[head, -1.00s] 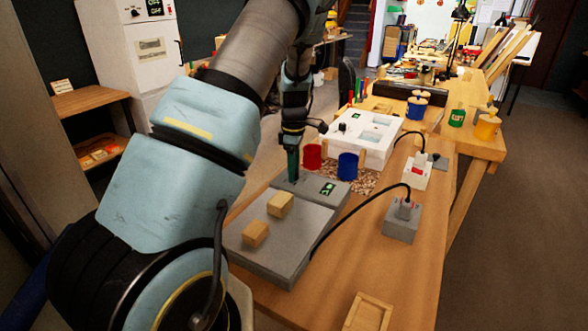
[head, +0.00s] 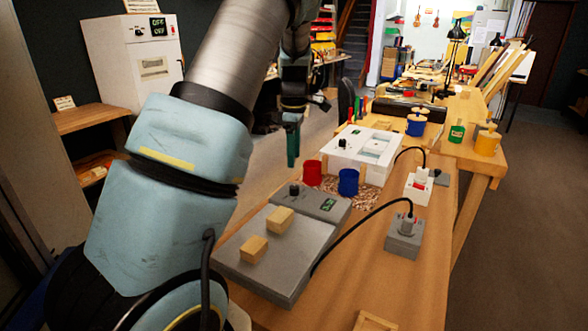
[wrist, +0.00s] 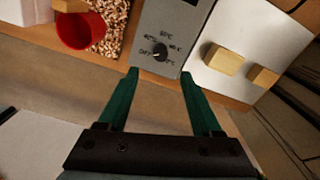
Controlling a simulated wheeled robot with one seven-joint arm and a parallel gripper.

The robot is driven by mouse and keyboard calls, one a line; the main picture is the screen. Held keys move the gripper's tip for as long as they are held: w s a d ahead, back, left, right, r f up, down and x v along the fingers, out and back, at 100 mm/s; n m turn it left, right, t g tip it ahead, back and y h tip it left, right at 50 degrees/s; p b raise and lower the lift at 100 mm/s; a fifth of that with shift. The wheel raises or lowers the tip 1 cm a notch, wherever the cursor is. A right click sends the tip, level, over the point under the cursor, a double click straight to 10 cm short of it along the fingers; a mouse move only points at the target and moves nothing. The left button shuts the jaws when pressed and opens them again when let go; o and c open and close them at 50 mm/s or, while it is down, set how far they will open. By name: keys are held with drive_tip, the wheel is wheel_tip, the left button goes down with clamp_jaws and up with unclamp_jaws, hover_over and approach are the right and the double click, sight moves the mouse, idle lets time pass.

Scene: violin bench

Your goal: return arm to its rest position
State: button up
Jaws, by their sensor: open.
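My gripper (head: 293,160) hangs over the near-left side of the bench, beside the red cup and above the grey control unit. In the wrist view its two green fingers (wrist: 158,80) are apart with nothing between them.
A grey plate (head: 268,265) with two wooden blocks adjoins the unit. A red cup (head: 312,173), a blue cup (head: 348,182) and a white box (head: 345,150) stand beyond it. A cable runs to a grey socket box (head: 404,238). The floor at right is clear.

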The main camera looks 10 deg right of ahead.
drive_tip(key=shift+r, duration=0.35)
drive_tip(key=s+a+m, duration=0.7)
drive_tip(key=s+a, duration=0.1)
drive_tip(key=s, duration=0.2)
drive_tip(key=s+a+m+t, duration=0.1)
drive_tip(key=s+a+m, duration=0.7)
drive_tip(key=s, duration=0.3)
drive_tip(key=shift+s+a+f+t, duration=0.25)
drive_tip(key=shift+t, duration=0.05)
